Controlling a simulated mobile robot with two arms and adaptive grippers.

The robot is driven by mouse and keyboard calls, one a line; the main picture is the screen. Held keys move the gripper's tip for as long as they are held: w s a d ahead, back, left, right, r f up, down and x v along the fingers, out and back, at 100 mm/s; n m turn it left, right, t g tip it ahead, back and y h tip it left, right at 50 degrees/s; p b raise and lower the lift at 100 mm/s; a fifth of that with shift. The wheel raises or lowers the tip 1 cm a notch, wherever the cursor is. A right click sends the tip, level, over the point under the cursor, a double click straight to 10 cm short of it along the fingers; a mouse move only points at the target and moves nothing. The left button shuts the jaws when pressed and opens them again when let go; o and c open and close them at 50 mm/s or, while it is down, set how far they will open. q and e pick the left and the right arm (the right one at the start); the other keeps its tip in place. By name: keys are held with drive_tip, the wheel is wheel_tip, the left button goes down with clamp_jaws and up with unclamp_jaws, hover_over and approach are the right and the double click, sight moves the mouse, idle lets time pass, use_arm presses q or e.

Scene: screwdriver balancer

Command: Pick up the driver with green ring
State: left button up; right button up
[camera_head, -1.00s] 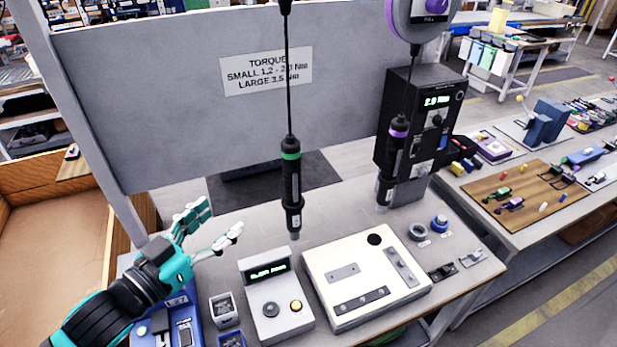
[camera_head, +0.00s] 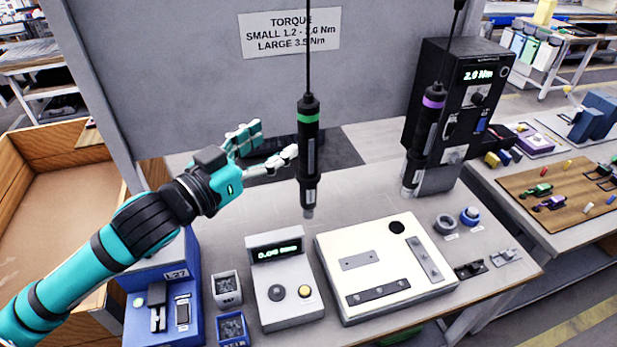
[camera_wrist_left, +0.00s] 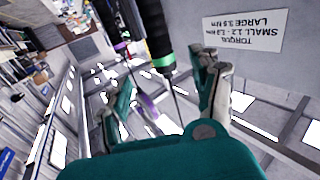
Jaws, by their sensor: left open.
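The black driver with the green ring (camera_head: 308,160) hangs upright from a thin cable above the bench. In the left wrist view the same driver (camera_wrist_left: 154,32) shows with its green ring, between the lines of the two fingers. My left gripper (camera_head: 276,143) is open just left of the driver, its fingers pointing toward it at about mid-height. In the left wrist view the gripper (camera_wrist_left: 155,85) shows its fingers spread with nothing held. Whether a finger touches the driver I cannot tell. A second driver with a purple ring (camera_head: 425,140) hangs to the right. My right gripper is not in view.
Below the driver stand a grey display box (camera_head: 284,300) and a cream fixture plate (camera_head: 420,288). A black torque unit (camera_head: 480,55) stands behind the purple-ringed driver. A grey panel (camera_head: 160,80) rises behind.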

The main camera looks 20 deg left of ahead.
sight(301, 121)
use_arm(q)
drive_tip(key=x, duration=0.4)
drive_tip(key=shift+w+r+p, duration=0.15)
drive_tip(key=shift+w+p, duration=0.1)
drive_tip(key=shift+p, duration=0.1)
drive_tip(key=shift+w+d, duration=0.35)
drive_tip(key=shift+w, duration=0.1)
drive_tip(key=x, duration=0.5)
drive_tip(key=shift+a, duration=0.15)
drive_tip(key=shift+w, duration=0.2)
drive_tip(key=shift+s, duration=0.1)
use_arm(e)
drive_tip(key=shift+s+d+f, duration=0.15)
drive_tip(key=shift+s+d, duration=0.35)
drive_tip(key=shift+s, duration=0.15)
